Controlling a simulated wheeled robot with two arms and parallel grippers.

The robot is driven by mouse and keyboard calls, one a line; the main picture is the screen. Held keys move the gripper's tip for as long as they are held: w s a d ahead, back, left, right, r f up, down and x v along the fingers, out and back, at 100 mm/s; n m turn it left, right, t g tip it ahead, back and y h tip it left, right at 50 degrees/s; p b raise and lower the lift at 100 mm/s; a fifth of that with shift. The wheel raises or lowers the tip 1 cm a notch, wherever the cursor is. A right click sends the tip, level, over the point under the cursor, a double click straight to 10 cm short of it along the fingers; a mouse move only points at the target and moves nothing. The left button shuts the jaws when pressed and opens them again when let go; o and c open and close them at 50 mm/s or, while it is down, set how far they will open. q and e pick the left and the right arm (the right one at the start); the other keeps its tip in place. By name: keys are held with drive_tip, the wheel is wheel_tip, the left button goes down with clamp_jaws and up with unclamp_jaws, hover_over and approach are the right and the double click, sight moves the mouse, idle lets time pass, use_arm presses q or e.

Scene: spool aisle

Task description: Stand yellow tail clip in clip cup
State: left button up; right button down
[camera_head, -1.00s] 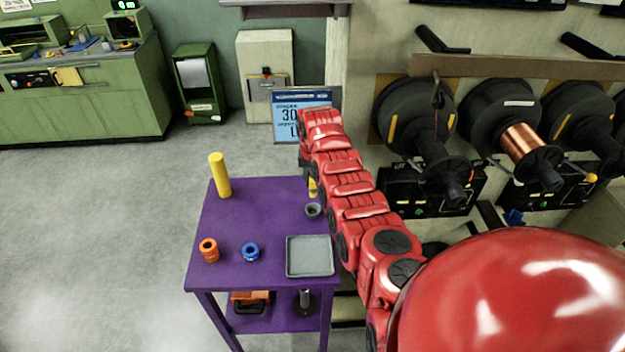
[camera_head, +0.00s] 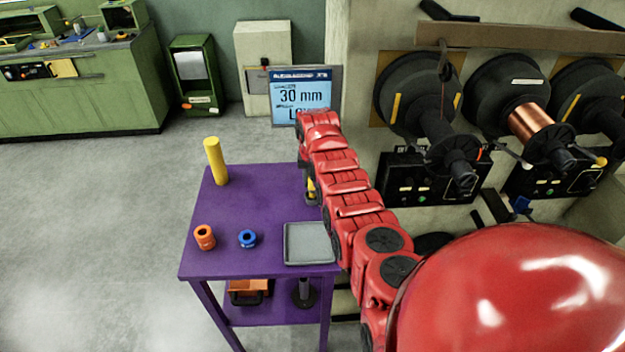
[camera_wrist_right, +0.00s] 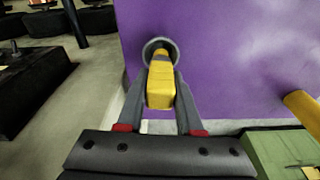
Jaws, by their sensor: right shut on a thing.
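The yellow tail clip (camera_wrist_right: 160,84) is held between the two grey fingers of my right gripper (camera_wrist_right: 161,100) in the right wrist view. Its far end overlaps the round grey clip cup (camera_wrist_right: 147,50) and appears within the rim; I cannot tell how deep it sits. In the head view a small part of the clip (camera_head: 311,188) shows beside my red right arm, above the purple table (camera_head: 255,205). My left gripper is not in view.
On the table stand a yellow cylinder (camera_head: 216,162), an orange ring (camera_head: 204,238), a blue ring (camera_head: 247,239) and a grey tray (camera_head: 287,256). A sign (camera_head: 301,98) stands behind. Wire spools (camera_head: 412,100) are at right. The table's middle is clear.

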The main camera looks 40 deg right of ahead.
drive_tip(key=shift+c, duration=2.4)
unclamp_jaws()
drive_tip(key=shift+r, duration=0.1)
drive_tip(key=shift+r, duration=0.5)
drive_tip(key=r+b, duration=0.1)
drive_tip(key=r, duration=0.1)
drive_tip(key=r+b, duration=0.1)
drive_tip(key=r, duration=0.2)
drive_tip(key=s+r+b, duration=0.1)
drive_tip(key=r, duration=0.1)
drive_tip(key=shift+a+r, duration=0.15)
drive_tip(key=shift+a, duration=0.25)
wheel_tip(320, 180, up, 9)
drive_tip(key=s+p, duration=0.1)
drive_tip(key=p, duration=0.6)
drive_tip(key=shift+a, duration=0.4)
